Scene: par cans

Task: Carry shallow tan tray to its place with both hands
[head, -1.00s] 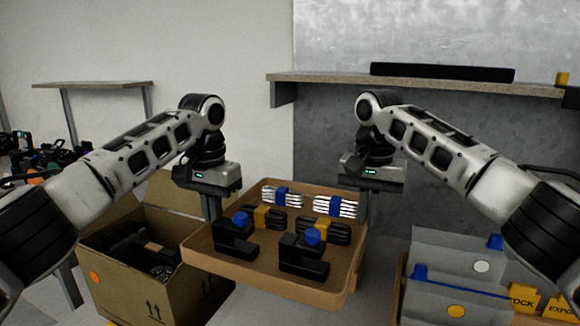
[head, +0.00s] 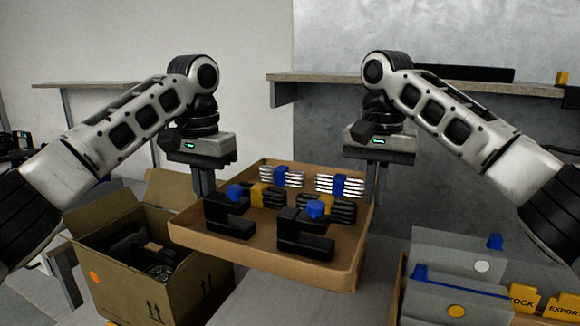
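The shallow tan tray (head: 262,256) is held up in the middle of the head view, between my two arms and a little tilted in the picture. In it lie two black clamps (head: 304,240) with blue knobs, black bundles with yellow bands (head: 266,196) and white bundles with blue bands (head: 339,185). My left gripper (head: 206,186) is at the tray's left wall and my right gripper (head: 374,184) is at its right wall. Both appear shut on the walls; the fingertips are partly hidden.
An open cardboard box (head: 178,290) with dark items stands at the lower left. Grey dividers (head: 458,262) and yellow labelled cards (head: 523,298) fill a container at the lower right. A wall shelf (head: 330,80) with a black bar is behind. Pale surface (head: 290,308) shows below the tray.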

